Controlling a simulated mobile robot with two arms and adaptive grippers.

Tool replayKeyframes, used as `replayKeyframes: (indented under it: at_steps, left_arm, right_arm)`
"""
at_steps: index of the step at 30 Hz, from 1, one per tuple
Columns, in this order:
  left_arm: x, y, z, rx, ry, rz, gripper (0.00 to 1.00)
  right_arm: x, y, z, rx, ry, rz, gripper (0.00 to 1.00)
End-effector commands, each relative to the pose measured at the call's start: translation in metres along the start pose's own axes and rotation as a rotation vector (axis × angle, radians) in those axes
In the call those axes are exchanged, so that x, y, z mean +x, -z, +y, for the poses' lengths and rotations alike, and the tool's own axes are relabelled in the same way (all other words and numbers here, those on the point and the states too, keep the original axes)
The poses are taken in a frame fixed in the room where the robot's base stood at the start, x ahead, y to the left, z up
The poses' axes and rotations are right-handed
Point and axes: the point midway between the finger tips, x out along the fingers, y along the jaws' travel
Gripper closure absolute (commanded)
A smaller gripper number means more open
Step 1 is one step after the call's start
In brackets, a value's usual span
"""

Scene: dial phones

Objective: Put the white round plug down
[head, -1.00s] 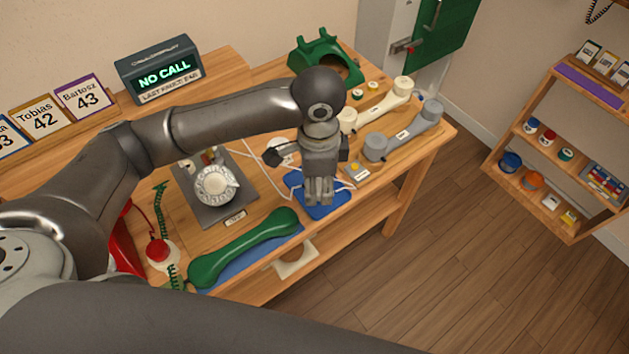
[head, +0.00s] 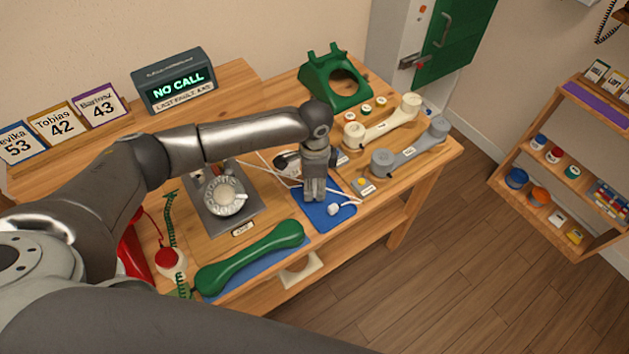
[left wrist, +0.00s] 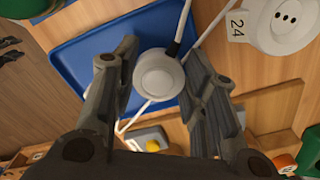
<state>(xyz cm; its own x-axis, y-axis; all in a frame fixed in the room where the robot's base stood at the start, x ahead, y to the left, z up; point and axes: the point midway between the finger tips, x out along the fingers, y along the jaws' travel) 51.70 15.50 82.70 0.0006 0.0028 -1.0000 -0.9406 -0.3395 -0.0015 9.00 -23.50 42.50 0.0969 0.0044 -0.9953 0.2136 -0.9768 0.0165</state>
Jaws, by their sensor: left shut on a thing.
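The white round plug (left wrist: 158,74) sits between the two fingers of my left gripper (left wrist: 158,48) in the left wrist view, its round face toward the camera. A white cable with a black collar leaves it toward the top. The mat also shows in the left wrist view (left wrist: 80,60) behind the plug. I cannot tell whether the plug touches the mat. My right gripper is not in view.
A green handset (head: 250,258) lies in front. A dial unit (head: 224,196) stands left; a grey handset (head: 410,148) and a yellow-button box (head: 363,186) are right. White cables run around the mat.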

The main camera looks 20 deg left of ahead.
Motion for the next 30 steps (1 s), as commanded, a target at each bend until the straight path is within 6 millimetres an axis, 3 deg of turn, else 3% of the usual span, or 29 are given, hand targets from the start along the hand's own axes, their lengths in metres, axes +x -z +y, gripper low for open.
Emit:
replayKeyframes:
  at_steps: [11,12,16,26,30]
  left_arm:
    - [0.004,0.001,0.000,0.000,-0.001,0.001,0.81]
    - [0.004,0.001,0.000,0.000,0.000,0.002,0.55]
    - [0.004,0.001,0.000,0.000,0.000,0.001,0.38]
    - [0.002,0.000,0.000,0.001,0.001,0.001,0.38]
    - [-0.010,0.001,-0.001,0.001,0.002,0.003,0.38]
  right_arm:
    - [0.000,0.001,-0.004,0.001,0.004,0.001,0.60]
    - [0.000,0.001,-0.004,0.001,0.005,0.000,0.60]
    - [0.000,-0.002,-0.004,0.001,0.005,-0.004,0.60]
    - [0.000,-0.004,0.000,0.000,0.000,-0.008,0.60]
    - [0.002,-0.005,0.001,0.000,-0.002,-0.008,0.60]
